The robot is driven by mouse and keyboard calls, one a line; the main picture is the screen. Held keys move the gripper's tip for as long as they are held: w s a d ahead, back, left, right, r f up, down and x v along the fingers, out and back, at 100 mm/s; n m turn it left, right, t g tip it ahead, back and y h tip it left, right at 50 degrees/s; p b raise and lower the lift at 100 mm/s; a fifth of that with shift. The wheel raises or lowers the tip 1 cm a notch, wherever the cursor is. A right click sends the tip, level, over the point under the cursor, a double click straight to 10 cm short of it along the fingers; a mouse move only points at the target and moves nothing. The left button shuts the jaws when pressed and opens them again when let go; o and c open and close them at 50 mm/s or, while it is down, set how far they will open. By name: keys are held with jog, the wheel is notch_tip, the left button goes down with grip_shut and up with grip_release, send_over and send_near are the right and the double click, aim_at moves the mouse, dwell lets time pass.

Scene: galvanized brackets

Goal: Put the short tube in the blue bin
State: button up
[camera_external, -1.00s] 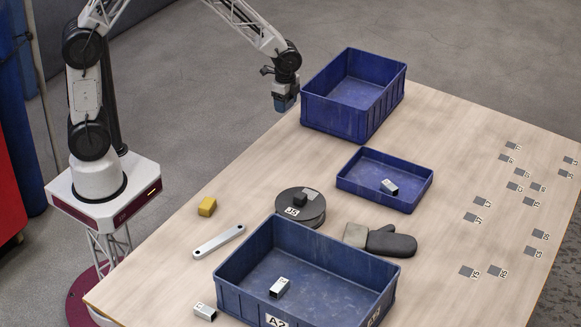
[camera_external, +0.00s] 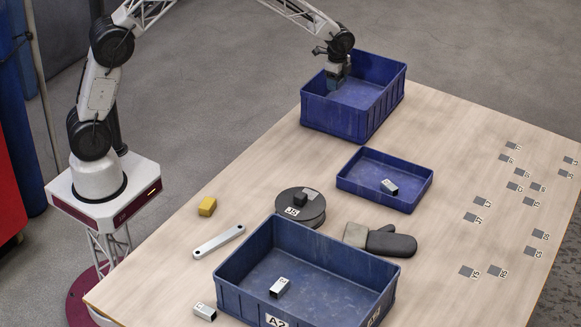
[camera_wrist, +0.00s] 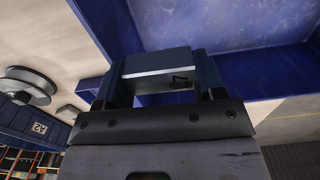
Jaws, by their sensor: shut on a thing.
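My gripper (camera_external: 337,83) is shut on a short tube, a small grey metal piece with a dark mark. The tube (camera_wrist: 158,68) shows between the fingers in the wrist view; in the external view it is hard to make out. My gripper hangs over the left part of the deep blue bin (camera_external: 330,117) at the back of the table. That bin's wall and floor also show in the wrist view (camera_wrist: 240,70). Whether the fingers are below its rim I cannot tell. The visible part of its floor is empty.
A shallow blue tray (camera_external: 360,187) holds a metal tube (camera_external: 389,187). The large blue bin A2 (camera_external: 240,294) holds another tube (camera_external: 279,288). A tube (camera_external: 204,311), a yellow block (camera_external: 207,206), a wrench-like bar (camera_external: 218,242), a dark disc (camera_external: 298,213) and a mitt (camera_external: 391,243) lie around.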

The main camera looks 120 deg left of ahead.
jog(key=a+f, duration=0.4)
jog(key=f, duration=0.1)
jog(key=shift+w+a+f, duration=0.2)
jog(key=shift+w, duration=0.25)
jog(key=shift+f, duration=3.1)
jog(key=shift+f, duration=0.15)
jog(key=shift+f, duration=1.75)
jog(key=shift+f, duration=0.1)
